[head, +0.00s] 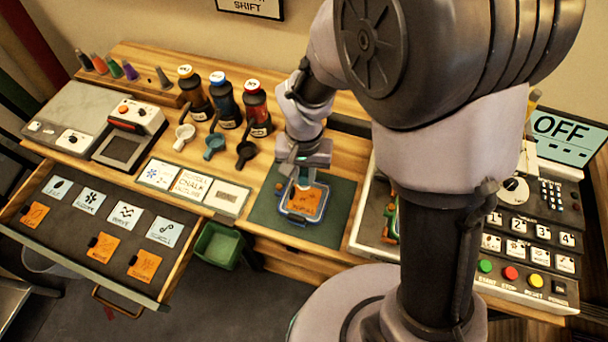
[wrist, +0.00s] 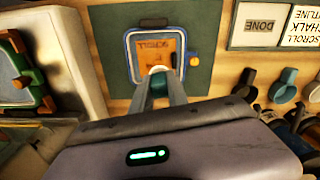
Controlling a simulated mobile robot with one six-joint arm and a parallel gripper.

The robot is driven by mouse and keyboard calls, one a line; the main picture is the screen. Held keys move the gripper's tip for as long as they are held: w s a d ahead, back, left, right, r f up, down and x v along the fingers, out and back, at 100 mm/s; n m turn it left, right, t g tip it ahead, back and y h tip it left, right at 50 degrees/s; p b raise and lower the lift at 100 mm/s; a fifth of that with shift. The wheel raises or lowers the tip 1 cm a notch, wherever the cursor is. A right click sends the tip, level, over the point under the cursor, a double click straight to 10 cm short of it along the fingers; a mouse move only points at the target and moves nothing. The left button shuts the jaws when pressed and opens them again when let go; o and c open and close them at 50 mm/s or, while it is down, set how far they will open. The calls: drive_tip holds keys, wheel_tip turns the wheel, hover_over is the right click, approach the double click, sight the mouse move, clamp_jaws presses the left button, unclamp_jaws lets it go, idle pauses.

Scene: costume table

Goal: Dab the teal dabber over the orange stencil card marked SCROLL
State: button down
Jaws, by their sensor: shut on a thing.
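The orange stencil card (head: 306,204) lies in a blue frame (head: 284,212) on a dark green mat (head: 262,217). In the wrist view the card (wrist: 148,47) reads SCROLL, upside down. My gripper (head: 303,176) points down over the card's far part. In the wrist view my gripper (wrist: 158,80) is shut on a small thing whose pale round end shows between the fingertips.
An open drawer (head: 100,262) at left holds white and orange cards. Several coloured dabbers (head: 114,69) stand in a rack at the back left. A tray (head: 365,225) and button panel (head: 520,225) lie right.

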sight(302, 186)
drive_tip(key=shift+r+p, duration=0.4)
drive_tip(key=shift+r, duration=0.5)
drive_tip(key=shift+f, duration=0.15)
drive_tip(key=f+b, duration=0.3)
drive_tip(key=s+f+b, duration=0.1)
drive_tip(key=f+b, duration=0.1)
drive_tip(key=shift+a+f, duration=0.2)
drive_tip(key=shift+a, duration=0.05)
drive_tip(key=shift+s+f+b, duration=0.2)
drive_tip(key=shift+f+b, duration=0.1)
drive_tip(key=shift+b, duration=0.15)
drive_tip(key=shift+a, duration=0.1)
drive_tip(key=shift+f+b, duration=0.4)
drive_tip(key=shift+f, duration=0.1)
idle(0.6)
